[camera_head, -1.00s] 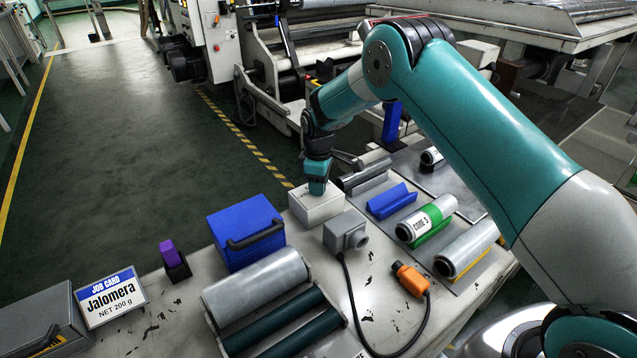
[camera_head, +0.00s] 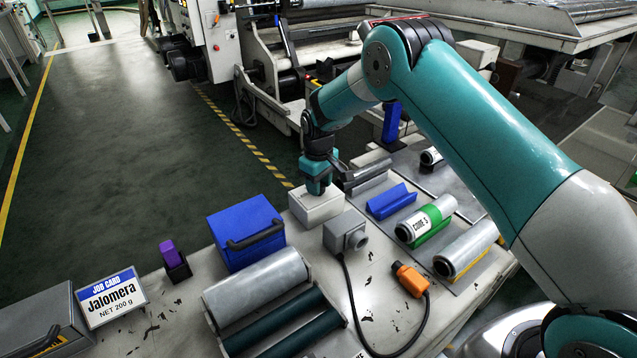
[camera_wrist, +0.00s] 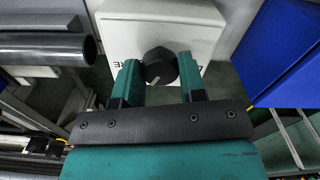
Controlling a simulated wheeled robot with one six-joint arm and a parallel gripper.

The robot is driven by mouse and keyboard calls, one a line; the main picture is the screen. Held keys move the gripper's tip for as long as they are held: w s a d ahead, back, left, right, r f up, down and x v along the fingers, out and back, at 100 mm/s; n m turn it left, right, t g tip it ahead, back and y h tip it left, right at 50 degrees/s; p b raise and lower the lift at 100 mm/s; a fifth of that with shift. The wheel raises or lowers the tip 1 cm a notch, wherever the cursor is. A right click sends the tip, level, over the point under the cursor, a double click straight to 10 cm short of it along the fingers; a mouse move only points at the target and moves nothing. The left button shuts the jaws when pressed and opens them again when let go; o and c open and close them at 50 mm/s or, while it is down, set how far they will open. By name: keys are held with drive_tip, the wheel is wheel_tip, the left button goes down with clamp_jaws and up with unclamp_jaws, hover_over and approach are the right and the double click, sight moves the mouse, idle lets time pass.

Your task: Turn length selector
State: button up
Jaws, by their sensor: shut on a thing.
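The length selector is a black round knob (camera_wrist: 159,66) on the face of a white box (camera_wrist: 118,27), seen in the wrist view. A pale mark shows on the knob's near side. My gripper (camera_wrist: 158,78) has its two teal fingers on either side of the knob and is shut on it. In the head view my gripper (camera_head: 318,185) points down at the top of the white box (camera_head: 310,208). The knob is hidden behind the fingers there. The lettering beside the knob is mostly covered.
A blue case (camera_head: 246,233) stands left of the box, and a grey unit (camera_head: 345,232) with a cable stands in front. A dark cylinder (camera_wrist: 45,48) lies close on the other side in the wrist view. Rolls (camera_head: 255,285) lie in front and to the right.

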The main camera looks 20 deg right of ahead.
drive_tip(key=m, duration=0.6)
drive_tip(key=shift+m, duration=0.3)
idle(0.4)
drive_tip(key=o, duration=0.9)
drive_tip(key=shift+r, duration=0.1)
wheel_tip(320, 180, up, 17)
drive_tip(key=shift+r, duration=0.15)
